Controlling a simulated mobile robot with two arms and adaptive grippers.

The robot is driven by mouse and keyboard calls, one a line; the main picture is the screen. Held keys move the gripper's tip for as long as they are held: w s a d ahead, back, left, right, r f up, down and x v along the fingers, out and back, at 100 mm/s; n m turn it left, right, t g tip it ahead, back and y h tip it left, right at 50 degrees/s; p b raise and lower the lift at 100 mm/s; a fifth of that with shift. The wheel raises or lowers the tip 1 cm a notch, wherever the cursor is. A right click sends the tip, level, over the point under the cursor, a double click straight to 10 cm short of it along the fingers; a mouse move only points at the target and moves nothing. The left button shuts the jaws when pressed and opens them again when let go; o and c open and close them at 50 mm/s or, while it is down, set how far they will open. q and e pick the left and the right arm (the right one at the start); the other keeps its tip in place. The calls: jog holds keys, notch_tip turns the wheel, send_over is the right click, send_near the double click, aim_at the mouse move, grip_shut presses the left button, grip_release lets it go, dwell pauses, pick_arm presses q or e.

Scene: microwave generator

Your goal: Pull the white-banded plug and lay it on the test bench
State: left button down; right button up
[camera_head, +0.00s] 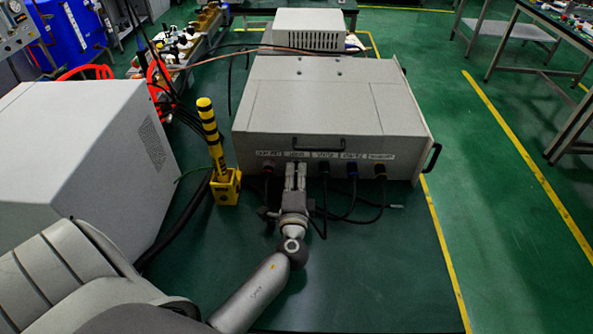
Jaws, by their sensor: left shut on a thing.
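The grey generator box (315,108) stands on the dark green test bench (380,265), its labelled front panel facing me. My left gripper (295,172) reaches up to this panel and is shut on a plug at the second port from the left. The fingers hide this plug, so I cannot see its white band or whether it is still seated. Beside it, a red-marked plug (267,169) is on the left, and a dark plug (324,169), a blue plug (352,170) and a yellow-marked plug (380,170) are on the right. My right gripper is out of view.
Black cables (345,213) hang from the plugs onto the bench. A yellow-and-black post (211,135) stands left of the generator, with a large light-grey cabinet (75,150) beyond it. The bench front right of my left arm is clear.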

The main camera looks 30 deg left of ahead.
aim_at(296, 180)
pick_arm(q)
jog(key=shift+s+d+f, duration=0.1)
jog(key=shift+s, duration=0.05)
jog(key=shift+b+v, duration=0.5)
jog(key=shift+v, duration=2.3)
jog(key=shift+b, duration=0.35)
jog(key=shift+f+b, duration=1.15)
jog(key=c, duration=1.2)
grip_release()
jog(key=shift+s, duration=0.1)
jog(key=shift+o, duration=0.2)
